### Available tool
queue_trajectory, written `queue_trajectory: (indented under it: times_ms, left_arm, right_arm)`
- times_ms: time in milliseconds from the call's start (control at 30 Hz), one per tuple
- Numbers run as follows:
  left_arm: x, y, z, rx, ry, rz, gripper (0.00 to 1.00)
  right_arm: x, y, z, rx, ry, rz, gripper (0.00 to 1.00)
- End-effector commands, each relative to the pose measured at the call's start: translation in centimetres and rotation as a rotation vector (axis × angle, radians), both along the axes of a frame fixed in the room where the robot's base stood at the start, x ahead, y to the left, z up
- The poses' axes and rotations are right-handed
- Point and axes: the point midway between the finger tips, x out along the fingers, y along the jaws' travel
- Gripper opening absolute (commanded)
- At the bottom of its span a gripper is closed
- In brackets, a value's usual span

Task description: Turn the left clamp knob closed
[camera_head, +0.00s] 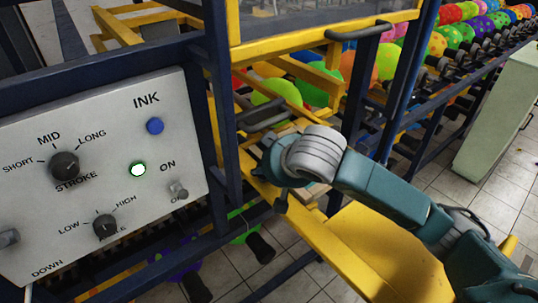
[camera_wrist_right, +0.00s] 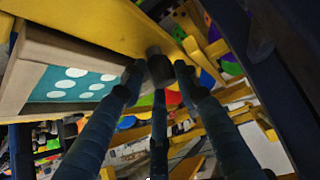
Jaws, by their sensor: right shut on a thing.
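My right arm comes in from the right in the head view. Its gripper (camera_head: 272,172) is at the yellow front rail of the machine, and its fingers are largely hidden by the wrist. In the right wrist view the fingers of this gripper (camera_wrist_right: 160,75) close around a small dark knob (camera_wrist_right: 157,66), which I take as the left clamp knob. The knob sits at the edge of a yellow beam (camera_wrist_right: 120,25). Its turn angle cannot be told. A teal plate with white dots (camera_wrist_right: 72,86) in a pale wooden frame lies beside the fingers. My left gripper is not in view.
A grey control panel (camera_head: 100,130) with dials, a blue button and a lit green light stands at the left. A dark blue post (camera_head: 222,100) rises close to the gripper. Colored balloons (camera_head: 455,35) line racks at the back right. A pale green cabinet (camera_head: 495,115) stands at the right.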

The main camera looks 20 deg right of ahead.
Motion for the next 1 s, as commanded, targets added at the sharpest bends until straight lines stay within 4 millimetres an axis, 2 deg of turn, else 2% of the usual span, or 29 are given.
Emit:
queue_trajectory:
  times_ms: [33,333,1000]
  left_arm:
    - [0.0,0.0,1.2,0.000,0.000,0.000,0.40]
    - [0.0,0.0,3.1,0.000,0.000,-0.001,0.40]
    - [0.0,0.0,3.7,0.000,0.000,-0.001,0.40]
  right_arm:
    - [0.2,0.7,1.4,0.012,-0.018,-0.026,0.05]
    - [0.3,0.7,1.1,0.012,-0.018,-0.193,0.05]
    - [0.4,0.5,0.9,0.007,-0.023,-0.260,0.05]
